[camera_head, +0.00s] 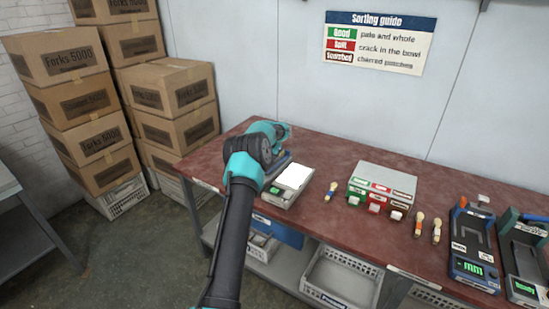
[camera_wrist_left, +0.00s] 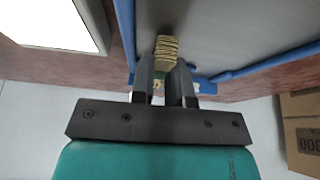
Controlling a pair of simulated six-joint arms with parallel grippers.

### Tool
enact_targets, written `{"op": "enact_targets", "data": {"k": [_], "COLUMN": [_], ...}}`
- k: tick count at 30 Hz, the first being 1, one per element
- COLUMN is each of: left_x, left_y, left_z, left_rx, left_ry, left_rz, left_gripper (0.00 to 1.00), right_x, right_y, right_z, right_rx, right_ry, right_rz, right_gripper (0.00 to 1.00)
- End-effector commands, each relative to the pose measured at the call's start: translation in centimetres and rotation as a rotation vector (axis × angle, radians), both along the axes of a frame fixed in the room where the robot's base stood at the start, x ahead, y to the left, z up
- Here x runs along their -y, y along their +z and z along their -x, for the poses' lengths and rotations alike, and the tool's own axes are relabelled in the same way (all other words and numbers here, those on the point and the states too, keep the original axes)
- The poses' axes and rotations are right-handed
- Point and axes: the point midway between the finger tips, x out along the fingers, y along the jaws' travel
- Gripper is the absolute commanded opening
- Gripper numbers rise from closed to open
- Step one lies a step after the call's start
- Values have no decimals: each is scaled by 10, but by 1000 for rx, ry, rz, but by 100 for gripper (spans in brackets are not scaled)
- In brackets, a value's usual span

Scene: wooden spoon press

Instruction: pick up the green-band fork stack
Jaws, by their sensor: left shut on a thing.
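In the left wrist view, a pale yellow stack of wooden pieces (camera_wrist_left: 166,47) stands between the fingers of my left gripper (camera_wrist_left: 166,72). A bit of green and white (camera_wrist_left: 158,87) shows low between the fingers, probably the green band. The fingers are shut on the stack. Just beyond lies a grey tray with blue edges (camera_wrist_left: 218,35); I cannot tell whether the stack touches it. In the head view my left arm hides most of the gripper and the stack, at the left end of the table. My right gripper is not in view.
A device with a white top (camera_head: 293,176) stands beside my left arm on the red table (camera_head: 320,218).

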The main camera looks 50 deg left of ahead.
Motion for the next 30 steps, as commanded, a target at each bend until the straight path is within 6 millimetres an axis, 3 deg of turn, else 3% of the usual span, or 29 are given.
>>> {"op": "enact_targets", "data": {"k": [10,20,30], "left_x": [0,18,55], "left_y": [34,35,40], "left_z": [0,16,47], "left_rx": [2,-1,-2], "left_ry": [0,-2,-3], "left_rz": [-1,2,2], "left_gripper": [0,0,0], "right_x": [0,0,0], "right_y": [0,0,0], "right_z": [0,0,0], "right_rx": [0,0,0], "right_ry": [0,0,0], "right_rz": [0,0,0], "right_gripper": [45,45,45]}}
